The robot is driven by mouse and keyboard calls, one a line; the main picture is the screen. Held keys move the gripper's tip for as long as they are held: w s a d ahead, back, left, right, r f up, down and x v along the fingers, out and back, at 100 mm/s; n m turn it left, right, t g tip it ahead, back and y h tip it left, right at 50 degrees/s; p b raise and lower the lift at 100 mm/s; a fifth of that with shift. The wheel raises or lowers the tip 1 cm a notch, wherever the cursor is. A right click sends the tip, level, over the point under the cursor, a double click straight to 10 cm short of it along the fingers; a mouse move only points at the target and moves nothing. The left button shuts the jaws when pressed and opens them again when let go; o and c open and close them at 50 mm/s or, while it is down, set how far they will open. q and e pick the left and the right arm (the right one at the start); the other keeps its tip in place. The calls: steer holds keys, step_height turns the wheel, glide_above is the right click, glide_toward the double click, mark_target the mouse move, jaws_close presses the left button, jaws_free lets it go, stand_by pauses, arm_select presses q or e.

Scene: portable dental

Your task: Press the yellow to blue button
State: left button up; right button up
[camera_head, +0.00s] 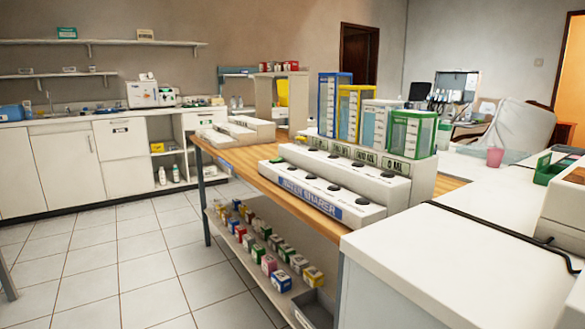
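A white stepped device (340,180) with a blue front label, which seems to read "water sharer", stands on the wooden table. Four coloured-frame clear containers stand along its back: blue (333,104), yellow (352,113), white (377,124) and green (411,134). Small display panels with dark green digits sit below them. Several dark round buttons lie on its two lower steps, such as one on the front step (334,188). Their labels are too small to read, so I cannot tell which is yellow to blue. Neither of my grippers is in view.
The wooden table (262,181) has a lower shelf (265,268) with several small coloured boxes. A white counter (470,262) fills the right foreground. A pink cup (494,157) stands behind. Tiled floor (110,262) is open on the left, before white cabinets (60,168).

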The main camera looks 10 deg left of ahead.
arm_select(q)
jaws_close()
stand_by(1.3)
